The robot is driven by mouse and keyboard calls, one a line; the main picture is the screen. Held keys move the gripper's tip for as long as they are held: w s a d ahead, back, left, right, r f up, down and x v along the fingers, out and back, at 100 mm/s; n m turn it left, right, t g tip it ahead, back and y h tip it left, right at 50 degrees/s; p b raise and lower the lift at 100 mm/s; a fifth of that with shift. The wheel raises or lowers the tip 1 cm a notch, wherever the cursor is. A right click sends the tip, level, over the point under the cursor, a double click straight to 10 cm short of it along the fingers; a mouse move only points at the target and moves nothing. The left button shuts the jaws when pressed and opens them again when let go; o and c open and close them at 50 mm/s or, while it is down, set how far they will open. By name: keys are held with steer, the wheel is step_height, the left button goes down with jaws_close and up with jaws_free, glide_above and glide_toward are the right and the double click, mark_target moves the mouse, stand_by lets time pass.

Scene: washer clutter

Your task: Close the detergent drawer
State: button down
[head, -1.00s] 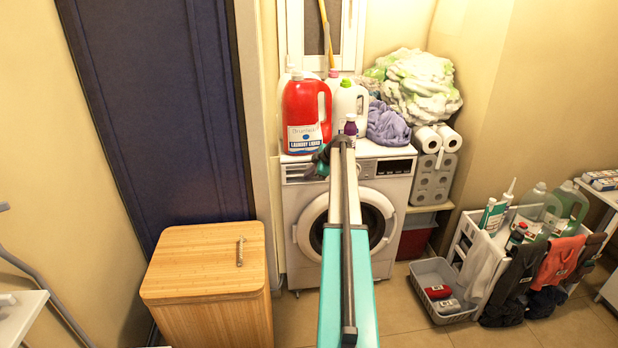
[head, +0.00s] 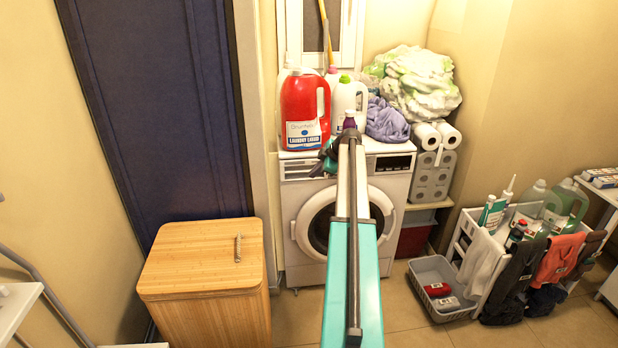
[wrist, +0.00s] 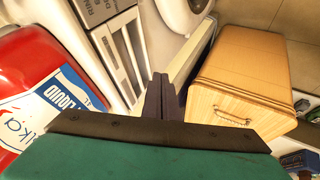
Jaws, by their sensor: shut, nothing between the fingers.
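The white washing machine (head: 292,215) stands against the back wall with its round door facing me. The detergent drawer (head: 297,169) is at the upper left of its front panel. In the wrist view the drawer (wrist: 118,62) appears as a pale part with dark slots, left of the fingers; I cannot tell how far it is out. My gripper (head: 328,160) is in front of the panel, just right of the drawer, and my arm hides part of the machine. In the wrist view my gripper (wrist: 160,88) is shut and empty. Contact with the drawer cannot be made out.
A red detergent jug (head: 304,108), other bottles and a purple cloth (head: 386,122) stand on the machine. A wooden hamper (head: 205,262) is front left. Paper rolls (head: 432,175) and a grey basket (head: 436,278) are right. Floor before the machine is partly clear.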

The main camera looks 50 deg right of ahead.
steer(key=shift+v, duration=2.6)
